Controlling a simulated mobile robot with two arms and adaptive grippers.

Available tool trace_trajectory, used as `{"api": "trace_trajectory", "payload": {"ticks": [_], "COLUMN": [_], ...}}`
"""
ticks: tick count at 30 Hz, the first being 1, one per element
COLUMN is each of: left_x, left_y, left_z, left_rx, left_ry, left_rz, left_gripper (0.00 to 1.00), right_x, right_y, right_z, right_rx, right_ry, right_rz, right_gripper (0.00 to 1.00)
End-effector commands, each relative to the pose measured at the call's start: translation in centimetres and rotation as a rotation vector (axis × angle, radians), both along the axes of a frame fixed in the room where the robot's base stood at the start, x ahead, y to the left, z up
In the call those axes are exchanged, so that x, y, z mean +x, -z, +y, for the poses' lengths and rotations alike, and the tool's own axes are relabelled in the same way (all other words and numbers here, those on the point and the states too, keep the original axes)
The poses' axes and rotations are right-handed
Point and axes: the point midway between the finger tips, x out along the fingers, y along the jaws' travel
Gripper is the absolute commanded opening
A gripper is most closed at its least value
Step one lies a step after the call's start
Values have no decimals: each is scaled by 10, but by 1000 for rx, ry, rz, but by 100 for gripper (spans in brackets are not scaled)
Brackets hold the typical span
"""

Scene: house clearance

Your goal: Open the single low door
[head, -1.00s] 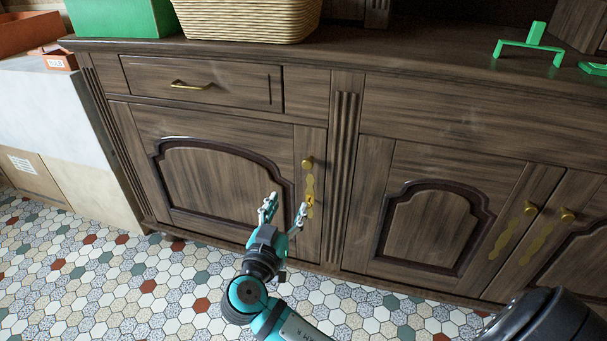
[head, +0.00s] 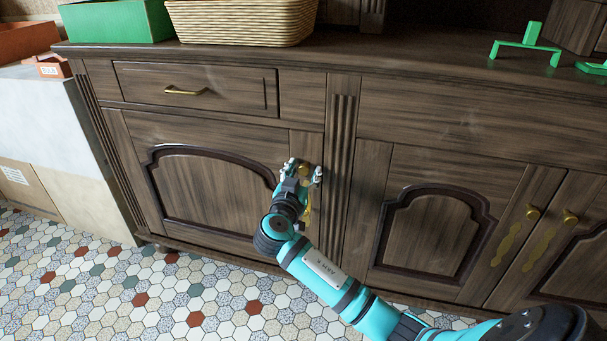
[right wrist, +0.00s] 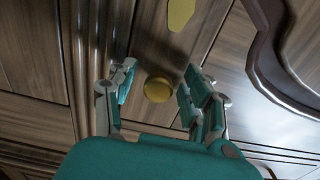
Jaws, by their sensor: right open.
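The single low door (head: 215,185) is dark wood with an arched panel, at the left of the cabinet below a drawer. It looks shut. Its round brass knob (head: 304,171) is near its right edge, partly hidden by my right gripper (head: 303,172) in the head view. In the right wrist view the brass knob (right wrist: 158,89) lies between the two spread fingers of my right gripper (right wrist: 155,95). The fingers stand apart from the knob on both sides. My left gripper is not in view.
A drawer with a brass handle (head: 186,91) is above the door. A pair of doors with brass knobs (head: 533,212) is at the right. A basket (head: 240,22) and a green box (head: 118,22) stand on top. The tiled floor (head: 90,290) in front is clear.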

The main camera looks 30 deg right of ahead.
Motion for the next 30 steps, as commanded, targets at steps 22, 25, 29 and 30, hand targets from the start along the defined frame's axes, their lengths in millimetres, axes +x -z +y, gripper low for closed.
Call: {"api": "trace_trajectory", "payload": {"ticks": [22, 25, 29, 30], "left_x": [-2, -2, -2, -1], "left_y": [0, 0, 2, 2], "left_z": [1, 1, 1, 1], "left_rx": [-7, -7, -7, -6], "left_ry": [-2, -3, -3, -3], "left_rz": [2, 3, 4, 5], "left_gripper": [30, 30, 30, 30], "right_x": [0, 0, 0, 0], "right_y": [0, 0, 0, 1], "right_z": [0, 0, 0, 0], "right_rx": [0, -1, 0, 0], "right_ry": [0, 0, 3, 6], "right_rz": [0, 1, 0, 0], "right_gripper": [0, 0, 0, 0]}}
